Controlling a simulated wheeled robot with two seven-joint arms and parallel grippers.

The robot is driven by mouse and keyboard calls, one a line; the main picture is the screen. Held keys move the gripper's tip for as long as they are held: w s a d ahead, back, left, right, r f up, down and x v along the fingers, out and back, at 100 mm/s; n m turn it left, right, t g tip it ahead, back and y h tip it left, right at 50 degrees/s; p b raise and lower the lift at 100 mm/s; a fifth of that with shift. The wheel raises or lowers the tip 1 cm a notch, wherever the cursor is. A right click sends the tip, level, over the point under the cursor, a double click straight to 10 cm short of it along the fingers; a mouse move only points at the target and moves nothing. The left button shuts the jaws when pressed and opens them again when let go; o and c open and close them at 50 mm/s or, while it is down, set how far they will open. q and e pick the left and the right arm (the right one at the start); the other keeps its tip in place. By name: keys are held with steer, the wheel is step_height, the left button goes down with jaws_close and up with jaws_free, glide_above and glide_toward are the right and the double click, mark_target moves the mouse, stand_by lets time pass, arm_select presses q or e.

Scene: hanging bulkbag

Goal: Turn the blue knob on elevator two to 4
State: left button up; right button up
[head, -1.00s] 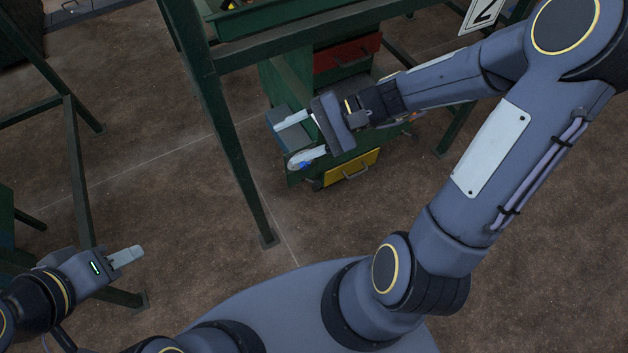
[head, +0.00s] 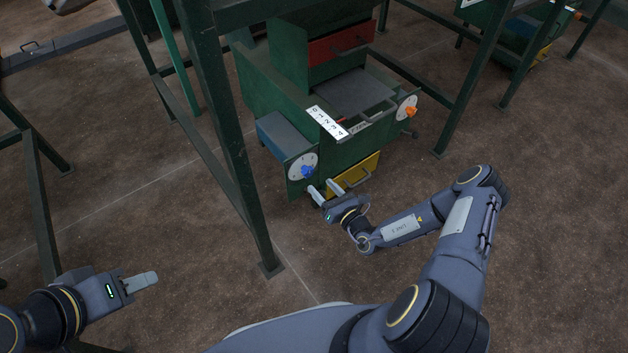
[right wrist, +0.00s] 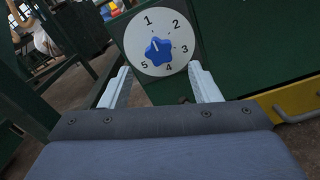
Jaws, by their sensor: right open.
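The blue knob (head: 307,171) sits on a round white dial (head: 296,160) on the left end of the green unit. In the right wrist view, the blue star-shaped knob (right wrist: 158,51) is at the centre of the dial (right wrist: 137,39), numbered 1 to 5. A faint white mark on the knob seems to point up, near 1. My right gripper (head: 322,188) is open, just below and right of the dial. In the right wrist view its fingers (right wrist: 158,72) stand apart, below the knob on either side, holding nothing. My left gripper (head: 140,282) is far from the unit at lower left.
An orange knob (head: 410,112) on another dial is at the unit's right side. A yellow drawer (head: 353,176) with a handle is beside my right gripper. A green frame leg (head: 235,150) stands left of the dial. A red drawer (head: 340,45) is above.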

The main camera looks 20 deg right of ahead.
mark_target(309, 174)
steer(key=b+x, duration=0.1)
steer(key=x, duration=0.4)
steer(key=shift+w+a+b, duration=0.2)
steer(key=shift+w+b, duration=0.1)
steer(key=shift+w, duration=0.1)
steer(key=c, duration=1)
